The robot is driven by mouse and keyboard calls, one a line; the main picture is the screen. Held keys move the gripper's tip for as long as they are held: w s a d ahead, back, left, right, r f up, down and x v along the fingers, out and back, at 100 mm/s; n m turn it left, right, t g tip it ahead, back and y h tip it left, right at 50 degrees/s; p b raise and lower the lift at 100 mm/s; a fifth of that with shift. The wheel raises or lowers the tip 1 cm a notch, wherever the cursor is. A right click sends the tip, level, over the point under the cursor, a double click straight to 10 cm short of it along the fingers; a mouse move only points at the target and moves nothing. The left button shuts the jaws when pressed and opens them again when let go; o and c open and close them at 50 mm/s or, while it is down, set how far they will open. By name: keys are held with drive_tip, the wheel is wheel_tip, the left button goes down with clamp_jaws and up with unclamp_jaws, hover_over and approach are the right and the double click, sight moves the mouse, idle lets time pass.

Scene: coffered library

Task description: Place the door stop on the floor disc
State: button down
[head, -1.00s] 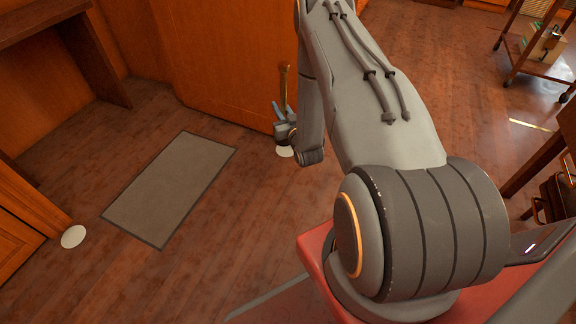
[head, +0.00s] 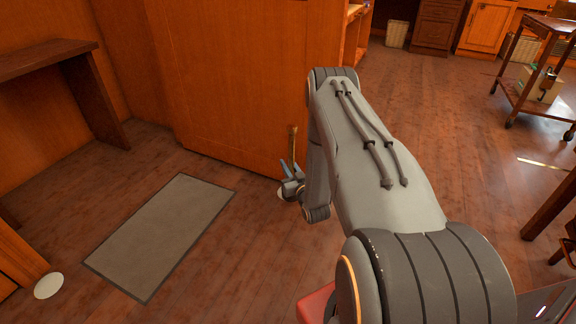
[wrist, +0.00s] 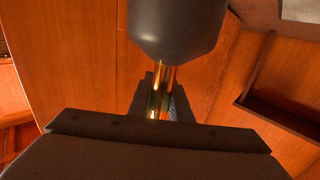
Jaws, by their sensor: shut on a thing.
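The door stop has a brass post (head: 293,143) that stands roughly upright in the head view, with a dark rounded end (wrist: 179,28) in the wrist view. My gripper (head: 289,170) is shut on the brass post, which shows between its fingers (wrist: 163,100) in the wrist view.
A grey mat (head: 160,235) lies left of my gripper. A wooden panel (head: 220,80) stands close behind the gripper. A dark wooden bench (head: 45,58) is at the left and a wheeled cart (head: 540,90) at the upper right.

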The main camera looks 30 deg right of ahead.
drive_tip(key=shift+f+b, duration=1.3)
drive_tip(key=shift+f, duration=1.3)
drive_tip(key=c, duration=1.6)
unclamp_jaws()
drive_tip(key=shift+f, duration=0.1)
drive_tip(key=shift+r, duration=0.2)
drive_tip(key=s+p, duration=0.1)
drive_tip(key=s, duration=0.3)
drive_tip(key=s+a+p, duration=0.1)
drive_tip(key=s+p, duration=0.1)
drive_tip(key=s, duration=0.2)
drive_tip(key=s+p, duration=0.2)
drive_tip(key=s, duration=0.2)
drive_tip(key=shift+a, duration=0.15)
